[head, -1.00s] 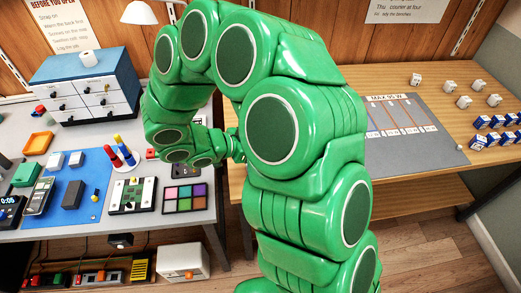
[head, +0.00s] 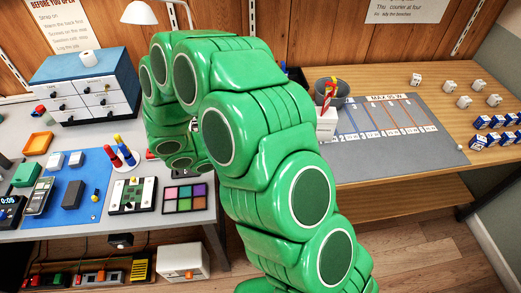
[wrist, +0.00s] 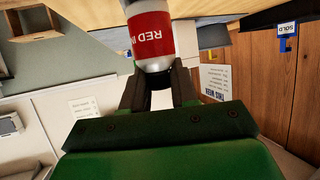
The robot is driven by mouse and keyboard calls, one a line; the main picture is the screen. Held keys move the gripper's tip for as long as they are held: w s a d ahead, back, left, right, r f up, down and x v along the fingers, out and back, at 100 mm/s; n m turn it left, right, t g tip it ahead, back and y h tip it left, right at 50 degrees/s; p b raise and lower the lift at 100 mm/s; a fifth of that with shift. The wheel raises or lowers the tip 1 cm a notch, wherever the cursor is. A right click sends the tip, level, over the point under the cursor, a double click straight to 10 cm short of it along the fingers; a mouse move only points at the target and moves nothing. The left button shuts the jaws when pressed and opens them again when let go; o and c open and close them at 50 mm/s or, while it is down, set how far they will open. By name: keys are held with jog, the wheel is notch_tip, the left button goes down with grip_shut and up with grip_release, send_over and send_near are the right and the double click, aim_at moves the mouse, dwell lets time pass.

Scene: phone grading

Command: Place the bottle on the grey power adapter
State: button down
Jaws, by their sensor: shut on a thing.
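In the wrist view my gripper (wrist: 160,90) is shut on a bottle (wrist: 151,40) with a red label that starts with "RED" and a pale lower part. The bottle's far end runs out of the picture. In the head view my green arm hides the gripper and the bottle. A dark grey block (head: 72,195) lies on the blue mat (head: 60,215) at the left, apart from the gripper; I cannot tell for sure that it is the grey power adapter. Two small pale blocks, one light grey (head: 55,161) and one whiter (head: 75,159), lie at the mat's far edge.
Red and blue bottles (head: 118,157) stand in a white holder beside the mat. A circuit board (head: 132,195) and a colour palette (head: 184,197) lie to its right. A blue drawer cabinet (head: 88,85) stands behind. The right table holds a grey mat (head: 400,155), a bin (head: 342,91) and white cubes.

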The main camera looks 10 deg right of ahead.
jog(key=shift+f, duration=0.15)
jog(key=c, duration=0.9)
grip_release()
jog(key=shift+o, duration=0.2)
jog(key=v, duration=1.2)
